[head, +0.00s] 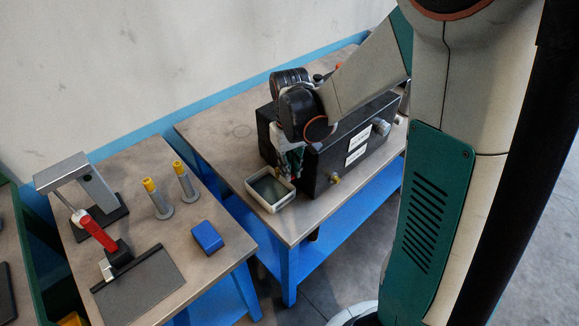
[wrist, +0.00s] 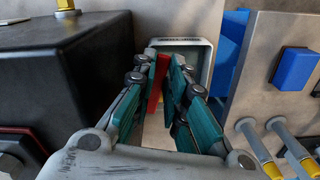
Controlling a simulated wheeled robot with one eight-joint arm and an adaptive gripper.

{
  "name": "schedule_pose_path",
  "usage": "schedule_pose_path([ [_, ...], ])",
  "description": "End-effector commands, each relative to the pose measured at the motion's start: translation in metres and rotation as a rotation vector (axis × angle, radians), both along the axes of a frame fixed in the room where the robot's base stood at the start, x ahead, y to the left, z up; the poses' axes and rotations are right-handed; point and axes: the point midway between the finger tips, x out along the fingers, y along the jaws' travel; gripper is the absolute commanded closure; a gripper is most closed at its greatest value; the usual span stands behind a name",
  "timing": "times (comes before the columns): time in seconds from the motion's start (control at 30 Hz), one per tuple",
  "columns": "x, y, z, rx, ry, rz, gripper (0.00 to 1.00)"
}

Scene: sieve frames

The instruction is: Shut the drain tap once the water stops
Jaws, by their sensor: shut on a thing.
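The black tank (head: 325,175) stands on the right bench, with white labels on its front. A white-rimmed tray (head: 249,191) sits at its left end, with a grey surface inside; it also shows in the wrist view (wrist: 208,70). My gripper (head: 295,172) points down beside the tank's end, above the tray's edge. In the wrist view my gripper (wrist: 169,68) has its fingers closed around a narrow red piece, which looks like the tap's lever (wrist: 155,90). The tap's body and spout are hidden by the fingers. I cannot see any running water.
A brass fitting (head: 335,179) sticks out low on the tank's front, near my gripper. The left bench holds a blue block (head: 207,237), two yellow-topped grey posts (head: 157,198) and a red-handled clamp (head: 97,231). A gap separates the benches.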

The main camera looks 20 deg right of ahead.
Motion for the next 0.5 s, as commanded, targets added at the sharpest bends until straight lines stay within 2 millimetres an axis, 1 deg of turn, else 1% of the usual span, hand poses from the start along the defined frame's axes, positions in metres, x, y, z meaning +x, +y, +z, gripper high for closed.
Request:
schedule_pose_path([
  [0.1,0.0003,0.0,0.0001,0.0,0.0,0.0,1.0],
  [0.13,0.0003,0.0,0.0001,0.0,0.0,0.0,0.82],
  [0.17,0.0003,0.0,0.0001,0.0,0.0,-0.001,0.76],
  [0.2,0.0003,0.0,0.0001,0.0,0.0,-0.001,0.67],
  [0.5,0.0001,0.0,0.0002,0.0,0.0,-0.001,0.67],
])
